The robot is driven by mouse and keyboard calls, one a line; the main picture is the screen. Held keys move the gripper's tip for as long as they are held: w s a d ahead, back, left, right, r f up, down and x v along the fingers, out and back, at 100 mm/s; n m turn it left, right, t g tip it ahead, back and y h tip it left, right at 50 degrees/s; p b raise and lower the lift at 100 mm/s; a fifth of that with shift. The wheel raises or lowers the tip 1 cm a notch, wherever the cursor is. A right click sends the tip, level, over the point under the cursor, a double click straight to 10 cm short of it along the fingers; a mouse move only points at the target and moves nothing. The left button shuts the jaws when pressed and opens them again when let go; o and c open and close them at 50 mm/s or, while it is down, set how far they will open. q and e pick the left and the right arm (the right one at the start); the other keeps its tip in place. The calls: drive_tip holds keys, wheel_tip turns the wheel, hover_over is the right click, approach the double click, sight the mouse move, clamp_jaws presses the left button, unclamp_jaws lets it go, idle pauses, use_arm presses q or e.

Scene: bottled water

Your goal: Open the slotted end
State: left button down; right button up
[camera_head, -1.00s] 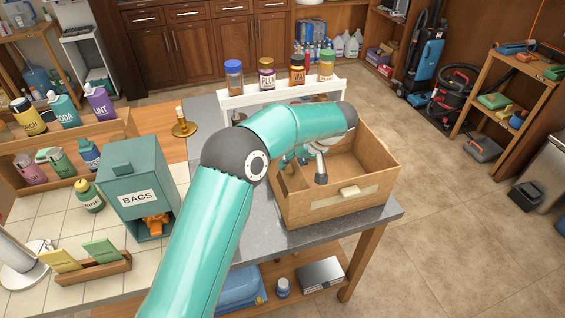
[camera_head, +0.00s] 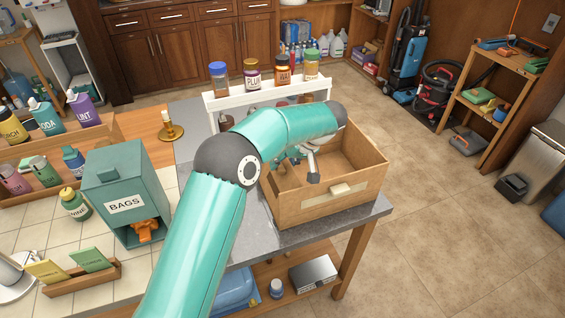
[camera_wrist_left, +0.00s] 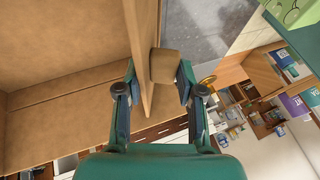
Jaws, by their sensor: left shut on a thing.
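A light-brown wooden box (camera_head: 330,207) with an open top stands on the grey counter, with a pale handle on its front. My left arm reaches over it from the left and hides its left end. My left gripper (camera_wrist_left: 155,90) is shut on the end panel (camera_wrist_left: 146,50) of the box, one finger on the inner face and the other against a wooden knob (camera_wrist_left: 164,66) on the outer face. In the head view the gripper (camera_head: 312,168) is partly hidden behind my arm. The slot of the panel cannot be made out. My right gripper is not in view.
A white rack (camera_head: 222,102) with several jars stands behind the box. A green bags dispenser (camera_head: 125,192) stands left of my arm, near a brass candle holder (camera_head: 170,131). The counter's right edge lies just past the box, with open floor beyond.

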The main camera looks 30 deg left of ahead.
use_arm(q)
drive_tip(key=shift+d+f, duration=0.2)
drive_tip(key=shift+f, duration=0.3)
drive_tip(key=c, duration=1)
unclamp_jaws()
drive_tip(key=shift+o, duration=0.6)
drive_tip(key=shift+w+a, duration=0.1)
drive_tip(key=shift+r, duration=0.25)
drive_tip(key=v, duration=1.1)
drive_tip(key=shift+d+r, duration=0.2)
drive_tip(key=shift+r, duration=0.1)
drive_tip(key=shift+w, duration=0.1)
